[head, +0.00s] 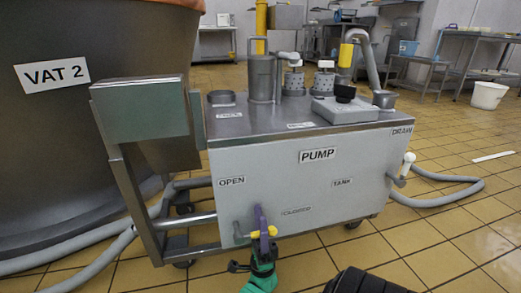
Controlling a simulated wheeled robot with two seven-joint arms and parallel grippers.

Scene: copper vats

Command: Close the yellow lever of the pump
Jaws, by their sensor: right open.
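The pump (315,160) is a grey metal box on a wheeled frame, with "PUMP", "OPEN" and "TANK" labels on its front. A small yellow lever (271,231) sits on a grey pipe fitting low on the front face, below the "OPEN" label. My right gripper (261,218), with purple fingers and a green body, reaches up from below to the lever. Its fingers overlap the lever and hide its middle; yellow shows on both sides of them. It is open, and I cannot tell whether it touches the lever. My left gripper is not in view.
A big vat labelled "VAT 2" (60,130) stands at the left. Grey hoses (90,245) run along the floor beside it, and another hose (450,197) loops at the right. A white-handled valve (407,164) sticks out at the pump's right side.

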